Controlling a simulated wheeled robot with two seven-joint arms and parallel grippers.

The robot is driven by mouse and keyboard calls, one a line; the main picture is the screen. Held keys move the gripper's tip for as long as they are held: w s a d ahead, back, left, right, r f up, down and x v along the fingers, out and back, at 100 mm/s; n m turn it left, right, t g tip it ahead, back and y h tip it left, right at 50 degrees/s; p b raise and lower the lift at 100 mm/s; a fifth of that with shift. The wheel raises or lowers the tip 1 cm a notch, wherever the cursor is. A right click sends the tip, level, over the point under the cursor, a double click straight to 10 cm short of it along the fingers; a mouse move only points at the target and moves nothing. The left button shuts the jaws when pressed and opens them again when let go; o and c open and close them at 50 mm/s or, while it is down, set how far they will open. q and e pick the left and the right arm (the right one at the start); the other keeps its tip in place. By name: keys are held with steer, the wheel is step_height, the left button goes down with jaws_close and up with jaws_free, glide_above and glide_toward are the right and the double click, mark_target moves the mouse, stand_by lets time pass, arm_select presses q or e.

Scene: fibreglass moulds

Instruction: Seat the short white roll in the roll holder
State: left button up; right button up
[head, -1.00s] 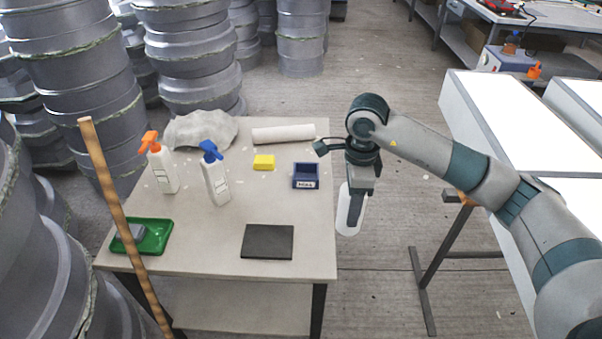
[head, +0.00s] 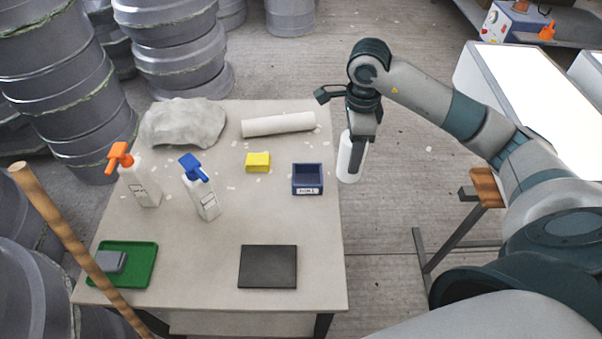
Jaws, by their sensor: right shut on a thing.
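My right gripper (head: 357,140) is shut on the short white roll (head: 350,162), which hangs upright below it. In the head view the roll is just past the right edge of the table and to the right of a small dark blue open box (head: 307,181). The box has a white label on its front that I cannot read clearly. It looks empty and may be the roll holder; no other holder is visible. The roll is apart from the box. My left gripper is not in view.
The table (head: 222,240) bears a long pale roll (head: 278,124), a yellow block (head: 258,161), a dark plate (head: 268,267), two spray bottles (head: 203,190) (head: 140,181), a green tray (head: 125,262) and a crumpled grey sheet (head: 183,122). Grey moulds (head: 65,90) stand at left.

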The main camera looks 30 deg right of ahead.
steer(key=shift+s+r, duration=0.1)
steer(key=shift+w+a+f, duration=0.25)
steer(key=shift+w+a, duration=0.05)
steer(key=shift+w, duration=0.15)
steer(key=w+a+f+p, duration=0.4)
steer(key=w+a+f, duration=0.2)
steer(key=w, duration=0.2)
steer(key=shift+w+f, duration=0.3)
steer(key=shift+w, duration=0.05)
